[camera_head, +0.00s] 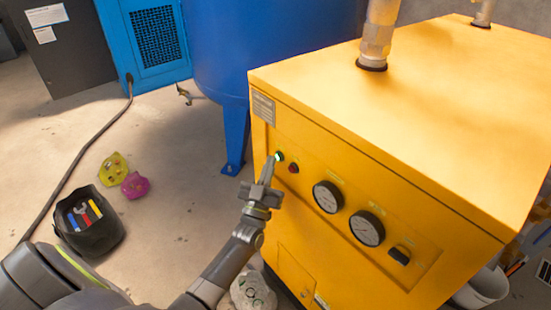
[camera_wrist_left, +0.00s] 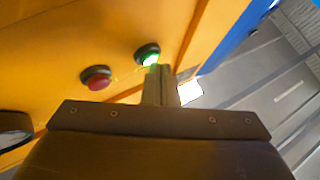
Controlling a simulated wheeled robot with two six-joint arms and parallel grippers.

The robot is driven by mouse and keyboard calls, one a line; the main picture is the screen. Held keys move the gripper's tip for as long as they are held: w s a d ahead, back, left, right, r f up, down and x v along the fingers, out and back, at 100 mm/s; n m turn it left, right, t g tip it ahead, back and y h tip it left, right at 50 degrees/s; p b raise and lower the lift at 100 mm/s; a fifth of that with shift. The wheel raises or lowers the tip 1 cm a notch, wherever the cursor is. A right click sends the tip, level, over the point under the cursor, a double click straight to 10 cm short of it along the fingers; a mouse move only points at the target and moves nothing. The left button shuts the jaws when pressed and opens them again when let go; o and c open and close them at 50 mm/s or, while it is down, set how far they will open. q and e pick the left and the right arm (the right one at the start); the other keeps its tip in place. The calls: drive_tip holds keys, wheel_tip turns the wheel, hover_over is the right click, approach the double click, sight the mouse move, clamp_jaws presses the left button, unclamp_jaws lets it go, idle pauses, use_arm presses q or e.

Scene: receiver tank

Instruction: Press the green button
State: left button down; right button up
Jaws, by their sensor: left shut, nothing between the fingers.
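The green button (camera_head: 279,156) is on the front panel of the yellow machine (camera_head: 420,110), near its left edge. It looks lit in the left wrist view (camera_wrist_left: 149,57). My left gripper (camera_head: 269,162) is shut and empty, its fingertips right beside the green button. In the left wrist view the fingertips (camera_wrist_left: 160,70) overlap the button's lower right edge; I cannot tell whether they touch it. A red button (camera_head: 293,168) sits just right of the green one and also shows in the left wrist view (camera_wrist_left: 97,78). My right gripper is not in view.
Two gauges (camera_head: 328,197) (camera_head: 367,228) and a black switch (camera_head: 399,255) are further right on the panel. A blue tank (camera_head: 270,40) stands behind. A black tool bag (camera_head: 90,222) and yellow and pink items (camera_head: 114,169) lie on the floor at left.

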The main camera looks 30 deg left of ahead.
use_arm(q)
drive_tip(key=shift+s, duration=0.1)
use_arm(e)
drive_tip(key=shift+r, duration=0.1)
use_arm(q)
drive_tip(key=shift+s+a+p, duration=0.3)
drive_tip(key=shift+s+p, duration=0.05)
drive_tip(key=shift+s, duration=0.35)
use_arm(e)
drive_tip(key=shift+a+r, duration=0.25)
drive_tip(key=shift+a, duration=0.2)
